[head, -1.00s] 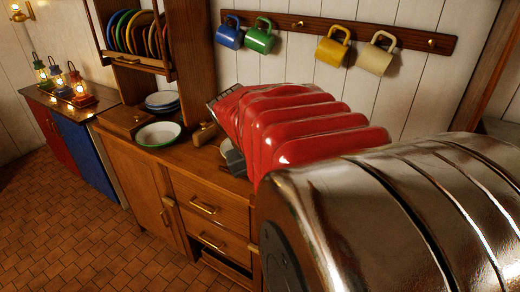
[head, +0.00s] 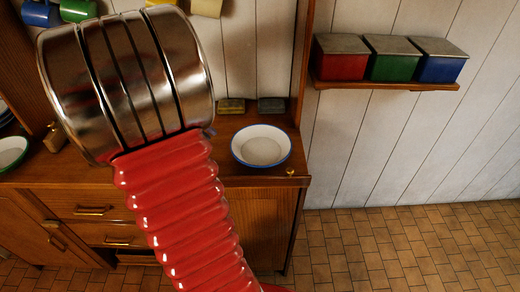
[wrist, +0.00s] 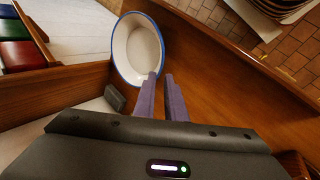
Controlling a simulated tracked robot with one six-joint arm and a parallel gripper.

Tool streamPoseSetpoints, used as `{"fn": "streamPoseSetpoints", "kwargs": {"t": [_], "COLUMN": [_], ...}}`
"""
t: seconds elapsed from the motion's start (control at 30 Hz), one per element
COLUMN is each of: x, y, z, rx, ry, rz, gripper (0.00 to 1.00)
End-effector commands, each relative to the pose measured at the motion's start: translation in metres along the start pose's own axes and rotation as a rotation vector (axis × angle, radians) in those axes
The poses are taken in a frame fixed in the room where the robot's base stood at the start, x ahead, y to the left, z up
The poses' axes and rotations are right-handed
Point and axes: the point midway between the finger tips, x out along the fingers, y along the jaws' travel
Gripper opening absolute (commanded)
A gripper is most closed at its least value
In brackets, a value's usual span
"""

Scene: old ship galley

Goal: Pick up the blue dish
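The blue dish (head: 261,146), a white bowl with a blue rim, stands upright near the right end of the wooden counter. It also shows in the wrist view (wrist: 135,50), just beyond my fingertips. My gripper (wrist: 160,76) has two purple fingers with a narrow gap between them and nothing seen held. The left fingertip overlaps the dish's rim in the wrist view; I cannot tell whether it touches. In the head view my arm hides nearly all of the gripper, to the left of the dish.
Two small tins, one yellowish (head: 231,105) and one grey (head: 271,105), sit behind the dish. A small brass knob (head: 289,171) is near the counter's front right. A green-rimmed bowl (head: 11,151) stands far left. Red (head: 341,63), green and blue boxes sit on a wall shelf.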

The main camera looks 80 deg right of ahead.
Motion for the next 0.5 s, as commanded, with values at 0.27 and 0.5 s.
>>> {"fn": "streamPoseSetpoints", "kwargs": {"t": [0.27, 0.5], "x": [0.033, 0.069], "y": [0.000, 0.000], "z": [0.001, 0.001], "rx": [0.001, 0.000], "ry": [-0.004, -0.003], "rz": [0.000, 0.000], "gripper": [0.11, 0.11]}}
